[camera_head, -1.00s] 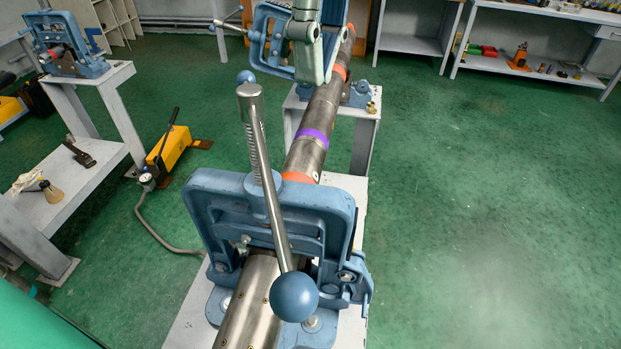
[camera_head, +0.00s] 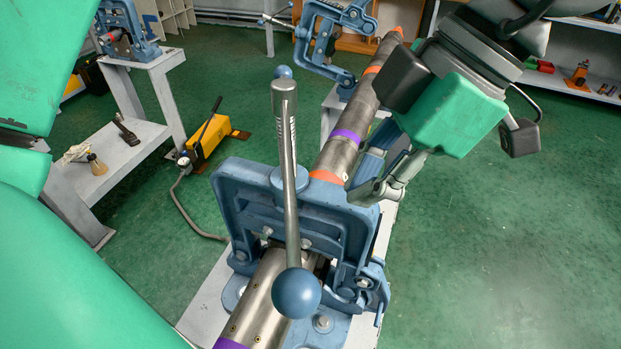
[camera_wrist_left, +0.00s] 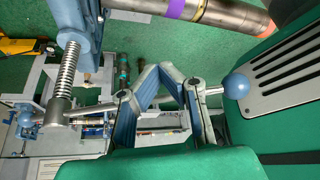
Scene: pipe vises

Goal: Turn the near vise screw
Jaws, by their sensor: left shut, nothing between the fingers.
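The near vise (camera_head: 300,210) is a blue frame clamped over a metal pipe (camera_head: 335,152). Its screw carries a steel handle bar (camera_head: 290,175) with a large blue ball (camera_head: 296,294) at the near end and a small one at the far end. My left gripper (camera_head: 362,193) is at the right side of the vise frame, empty and shut. In the left wrist view, its fingers (camera_wrist_left: 160,72) meet at the tips and cover part of the handle bar, with the ball (camera_wrist_left: 236,85) to their right and the screw (camera_wrist_left: 65,75) to their left. I cannot tell whether they touch the bar.
A far vise (camera_head: 325,35) stands along the pipe. A yellow pump (camera_head: 209,137) with a hose is on the floor at left, near a bench (camera_head: 130,155) with tools. The green floor at right is free.

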